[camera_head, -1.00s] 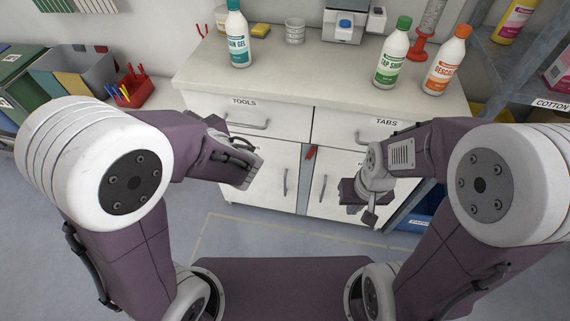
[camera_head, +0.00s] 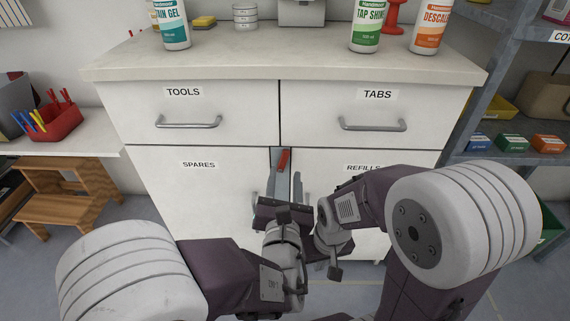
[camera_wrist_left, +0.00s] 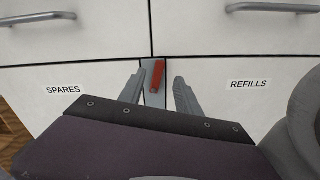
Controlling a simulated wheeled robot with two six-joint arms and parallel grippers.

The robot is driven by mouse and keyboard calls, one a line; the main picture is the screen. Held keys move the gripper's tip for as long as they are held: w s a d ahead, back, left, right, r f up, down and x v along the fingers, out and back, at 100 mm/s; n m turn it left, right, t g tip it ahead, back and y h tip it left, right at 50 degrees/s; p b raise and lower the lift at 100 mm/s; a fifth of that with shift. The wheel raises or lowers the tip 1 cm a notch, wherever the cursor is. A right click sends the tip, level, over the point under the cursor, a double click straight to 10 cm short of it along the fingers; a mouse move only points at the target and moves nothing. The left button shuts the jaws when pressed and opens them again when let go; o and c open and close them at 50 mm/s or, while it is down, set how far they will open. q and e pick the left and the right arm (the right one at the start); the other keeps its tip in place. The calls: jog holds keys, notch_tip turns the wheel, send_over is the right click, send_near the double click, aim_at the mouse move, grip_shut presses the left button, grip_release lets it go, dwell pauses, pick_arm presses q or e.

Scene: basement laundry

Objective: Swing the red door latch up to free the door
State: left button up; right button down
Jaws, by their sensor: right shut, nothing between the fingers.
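The red latch (camera_head: 283,160) is a short bar standing nearly upright, leaning slightly right at its top. It sits on a grey strip between the SPARES door (camera_head: 190,200) and the REFILLS door (camera_head: 368,190), just under the drawers. It also shows in the left wrist view (camera_wrist_left: 157,75). My left gripper (camera_head: 286,176) is open in front of that strip. In the left wrist view its two fingers (camera_wrist_left: 160,80) stand apart, with the latch seen between them. I cannot tell whether either finger touches it. My right gripper (camera_head: 335,271) is shut and empty, lower and to the right.
The TOOLS drawer handle (camera_head: 188,122) and TABS drawer handle (camera_head: 372,125) stick out above the doors. Bottles stand on the countertop (camera_head: 285,55). A wooden step stool (camera_head: 60,190) is at left; a grey shelf (camera_head: 515,155) is at right.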

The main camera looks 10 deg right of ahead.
aim_at(282, 157)
pick_arm(q)
jog(key=x, duration=0.6)
jog(key=shift+w+f, duration=0.1)
jog(key=shift+w, duration=0.15)
grip_shut()
jog(key=shift+w+a+f+n+b, duration=0.2)
jog(key=shift+a+n+b, duration=0.25)
jog(key=shift+n+b, duration=0.55)
jog(key=shift+a+n+b, duration=0.2)
jog(key=shift+n+b, duration=0.1)
jog(key=shift+b, duration=0.15)
jog(key=shift+r+n, duration=0.2)
jog(key=shift+n, duration=0.1)
jog(key=shift+r, duration=0.1)
grip_release()
